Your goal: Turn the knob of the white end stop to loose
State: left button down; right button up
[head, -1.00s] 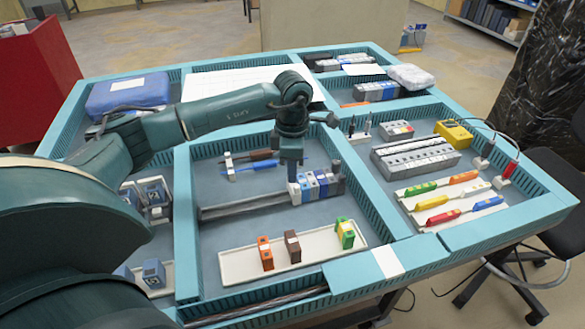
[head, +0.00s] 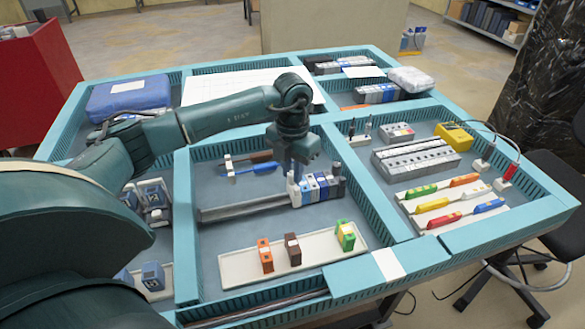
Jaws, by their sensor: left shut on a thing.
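The white end stop (head: 294,191) stands at the left end of a row of blue and grey blocks (head: 319,186) on a grey rail (head: 243,207). My left gripper (head: 294,173) points down directly over the end stop. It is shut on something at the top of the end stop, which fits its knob. The knob is hidden by the fingers, so its setting cannot be read. My right gripper is not in view.
A brown tool and a blue tool (head: 259,168) lie on a white holder behind the rail. A white tray (head: 325,257) with orange, brown and green-yellow blocks lies in front. Teal divider walls (head: 183,225) surround this compartment.

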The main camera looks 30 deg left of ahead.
aim_at(292, 173)
pick_arm(q)
jog(key=n, duration=0.3)
jog(key=shift+r+n, duration=0.1)
jog(key=shift+n, duration=0.3)
jog(key=shift+n+p, duration=0.45)
jog(key=shift+n, duration=1.75)
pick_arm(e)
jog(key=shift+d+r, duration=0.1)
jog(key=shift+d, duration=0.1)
pick_arm(q)
jog(key=c, duration=1.3)
grip_release()
notch_tip(292, 173, up, 13)
jog(key=b, duration=0.1)
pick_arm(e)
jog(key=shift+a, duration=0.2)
